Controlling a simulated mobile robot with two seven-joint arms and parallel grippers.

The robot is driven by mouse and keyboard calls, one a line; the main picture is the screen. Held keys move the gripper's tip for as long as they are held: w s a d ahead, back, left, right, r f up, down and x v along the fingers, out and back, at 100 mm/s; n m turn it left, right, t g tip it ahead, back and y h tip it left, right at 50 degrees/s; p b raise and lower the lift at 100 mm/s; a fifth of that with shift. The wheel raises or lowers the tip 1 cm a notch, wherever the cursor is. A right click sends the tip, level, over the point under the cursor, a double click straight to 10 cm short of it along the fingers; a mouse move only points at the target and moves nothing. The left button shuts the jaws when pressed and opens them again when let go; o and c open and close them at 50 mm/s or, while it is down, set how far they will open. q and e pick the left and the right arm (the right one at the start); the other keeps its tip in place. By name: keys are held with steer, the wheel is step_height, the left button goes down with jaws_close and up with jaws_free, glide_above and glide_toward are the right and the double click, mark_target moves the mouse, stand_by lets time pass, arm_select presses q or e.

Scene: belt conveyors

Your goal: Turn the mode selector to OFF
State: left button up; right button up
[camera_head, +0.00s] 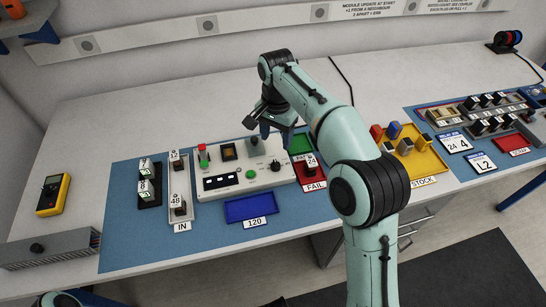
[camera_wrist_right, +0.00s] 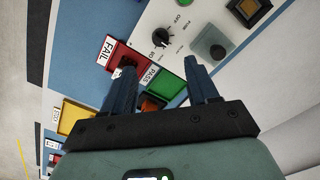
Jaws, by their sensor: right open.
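The mode selector, a black rotary knob (camera_head: 275,165), sits on the right part of the pale control panel (camera_head: 225,188). In the right wrist view the knob (camera_wrist_right: 162,38) shows with small printed labels around it; its exact setting is too small to read. My right gripper (camera_head: 272,131) hangs above the back right of the panel. In the right wrist view its two fingers (camera_wrist_right: 158,70) are apart with nothing held, and the knob lies beyond the tips, apart from them. My left gripper is out of view.
A blue tray (camera_head: 250,208) lies in front.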

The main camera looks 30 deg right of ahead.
mark_target(276, 163)
step_height(276, 163, down, 11)
steer(key=shift+f+b, duration=0.2)
steer(key=shift+b, duration=1)
steer(key=c, duration=1)
